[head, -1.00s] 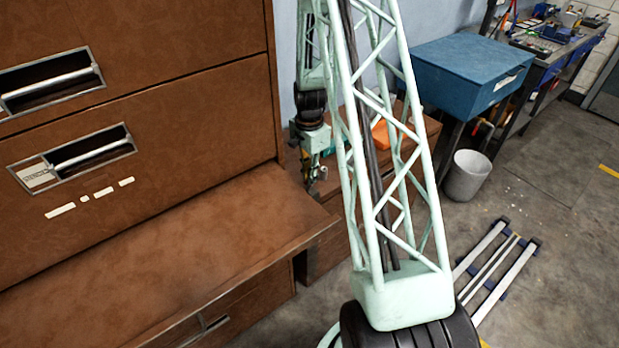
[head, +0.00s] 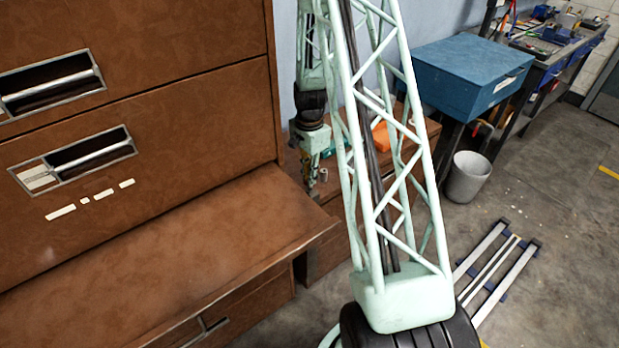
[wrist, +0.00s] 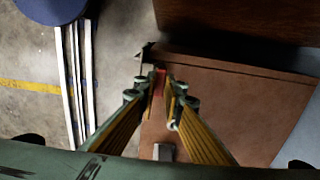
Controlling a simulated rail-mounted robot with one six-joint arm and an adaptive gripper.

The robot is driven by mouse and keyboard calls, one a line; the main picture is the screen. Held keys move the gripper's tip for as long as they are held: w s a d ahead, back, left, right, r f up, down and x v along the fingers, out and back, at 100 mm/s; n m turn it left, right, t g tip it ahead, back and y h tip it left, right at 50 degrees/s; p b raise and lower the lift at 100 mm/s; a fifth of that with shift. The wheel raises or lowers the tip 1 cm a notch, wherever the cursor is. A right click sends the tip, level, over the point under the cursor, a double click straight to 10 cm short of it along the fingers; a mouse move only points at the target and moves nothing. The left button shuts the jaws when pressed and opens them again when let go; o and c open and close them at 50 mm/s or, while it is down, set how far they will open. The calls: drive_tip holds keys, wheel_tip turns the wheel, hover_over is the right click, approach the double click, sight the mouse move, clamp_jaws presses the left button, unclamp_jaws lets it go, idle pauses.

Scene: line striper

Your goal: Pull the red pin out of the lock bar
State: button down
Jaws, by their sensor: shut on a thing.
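My gripper (wrist: 164,84) is shut on the red pin (wrist: 158,78), which shows as a small red strip between the fingertips in the wrist view. The fingertips are at the edge of a brown wooden surface (wrist: 230,110). A small dark piece (wrist: 145,50) stands just beyond the tips; I cannot tell whether it is part of the lock bar.
A large brown drawer cabinet (head: 140,130) with a ledge (head: 190,245) fills the left. An orange item (head: 381,137) lies on the low cabinet behind my arm. A blue cabinet (head: 470,75), a grey bin (head: 467,178) and floor rails (head: 496,268) are at right. Open floor lies between them.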

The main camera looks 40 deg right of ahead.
drive_tip(key=shift+r, duration=0.2)
drive_tip(key=shift+r+p, duration=1.2)
drive_tip(key=shift+r, duration=1.8)
drive_tip(key=shift+r, duration=0.15)
